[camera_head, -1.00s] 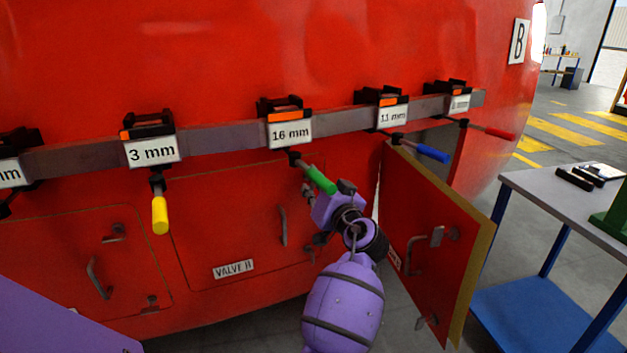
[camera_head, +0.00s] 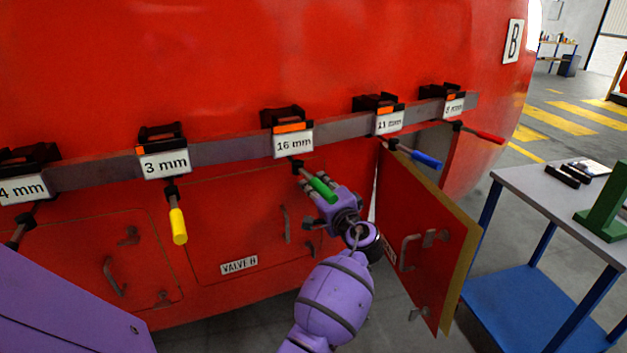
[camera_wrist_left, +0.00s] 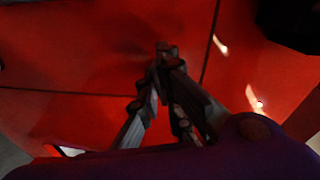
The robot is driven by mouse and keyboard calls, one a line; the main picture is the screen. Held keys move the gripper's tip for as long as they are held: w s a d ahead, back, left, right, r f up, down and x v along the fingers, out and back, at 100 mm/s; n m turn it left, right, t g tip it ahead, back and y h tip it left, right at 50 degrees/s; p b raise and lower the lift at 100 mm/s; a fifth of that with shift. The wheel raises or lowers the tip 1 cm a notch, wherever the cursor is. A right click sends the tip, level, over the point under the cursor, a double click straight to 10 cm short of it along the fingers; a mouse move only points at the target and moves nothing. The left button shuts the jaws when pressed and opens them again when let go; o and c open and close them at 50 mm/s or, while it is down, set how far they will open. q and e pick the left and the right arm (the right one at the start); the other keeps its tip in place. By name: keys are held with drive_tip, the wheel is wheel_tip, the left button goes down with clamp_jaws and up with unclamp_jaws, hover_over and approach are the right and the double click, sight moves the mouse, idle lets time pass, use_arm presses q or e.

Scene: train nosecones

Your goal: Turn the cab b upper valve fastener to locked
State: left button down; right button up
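The cab B valve door (camera_head: 225,245), red with a "VALVE B" plate (camera_head: 239,265), is closed flush in the red nosecone. Its handle (camera_head: 285,224) is visible. Its upper fastener is hidden behind my gripper and a hanging green-handled tool (camera_head: 322,190), so its turn does not show. My left gripper (camera_head: 308,196) is at the door's upper right, by the green handle. In the left wrist view its dark fingers (camera_wrist_left: 163,62) converge in front of red panels with dark seams. The picture is too dark to show whether they hold anything. My right gripper is not in view.
Above, a grey rail (camera_head: 220,150) carries labelled tool holders with hanging yellow (camera_head: 178,226), blue (camera_head: 427,160) and red (camera_head: 485,136) handles. A door (camera_head: 425,235) stands open to the right of my gripper. A blue-legged table (camera_head: 535,190) stands farther right.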

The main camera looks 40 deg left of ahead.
use_arm(q)
drive_tip(key=shift+r+m+p, duration=0.2)
drive_tip(key=shift+m+p, duration=0.25)
drive_tip(key=shift+m, duration=0.55)
drive_tip(key=shift+f+m, duration=0.1)
drive_tip(key=shift+m, duration=0.4)
drive_tip(key=shift+p, duration=0.3)
drive_tip(key=shift+f, duration=0.1)
drive_tip(key=c, duration=1.9)
unclamp_jaws()
drive_tip(key=shift+c, duration=0.2)
drive_tip(key=v, duration=1.2)
